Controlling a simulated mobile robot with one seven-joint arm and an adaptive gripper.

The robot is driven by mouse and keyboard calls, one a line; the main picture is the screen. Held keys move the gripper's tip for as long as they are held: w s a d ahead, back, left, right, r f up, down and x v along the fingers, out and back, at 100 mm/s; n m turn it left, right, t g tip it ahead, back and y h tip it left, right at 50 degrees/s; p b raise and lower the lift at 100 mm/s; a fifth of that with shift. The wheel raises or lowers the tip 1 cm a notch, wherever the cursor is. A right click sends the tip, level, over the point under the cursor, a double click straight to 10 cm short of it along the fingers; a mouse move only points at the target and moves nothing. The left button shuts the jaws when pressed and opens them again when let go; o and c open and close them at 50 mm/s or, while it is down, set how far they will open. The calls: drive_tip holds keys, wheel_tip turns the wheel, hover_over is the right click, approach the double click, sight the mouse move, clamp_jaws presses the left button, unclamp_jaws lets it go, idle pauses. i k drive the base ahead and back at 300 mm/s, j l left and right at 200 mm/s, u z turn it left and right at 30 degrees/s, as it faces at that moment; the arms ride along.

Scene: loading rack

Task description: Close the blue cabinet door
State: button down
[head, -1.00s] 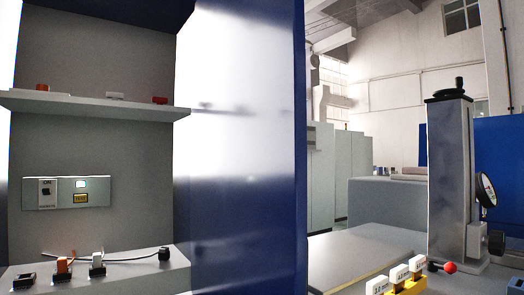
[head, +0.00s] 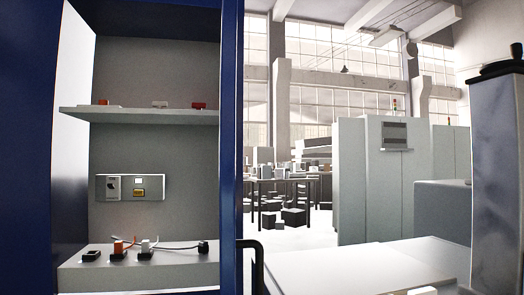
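The blue cabinet (head: 28,150) fills the left of the head view and stands open, with its grey inside showing. A narrow blue upright panel (head: 231,130), seen almost edge-on, borders the opening on the right; it looks like the door, but I cannot be sure. A black bar handle (head: 256,268) sticks out to the right of this panel near the bottom edge. My gripper is not in view, so its place relative to the door and handle is hidden.
Inside, a shelf (head: 140,116) holds small items, and a ledge (head: 75,278) holds plugs with cables. A pale tabletop (head: 350,268) lies right of the handle. A grey column (head: 497,180) stands at the far right. Grey cabinets (head: 360,180) and a cluttered table are farther back.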

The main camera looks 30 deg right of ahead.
sight(228, 242)
drive_tip(key=k+l, duration=0.15)
drive_tip(key=l, duration=0.2)
drive_tip(key=k+l, duration=0.2)
drive_tip(key=l, duration=0.2)
drive_tip(key=k+l, duration=0.15)
drive_tip(key=l, duration=0.2)
drive_tip(key=k+l+u, duration=0.2)
drive_tip(key=i+u, duration=0.15)
drive_tip(key=u, duration=0.8)
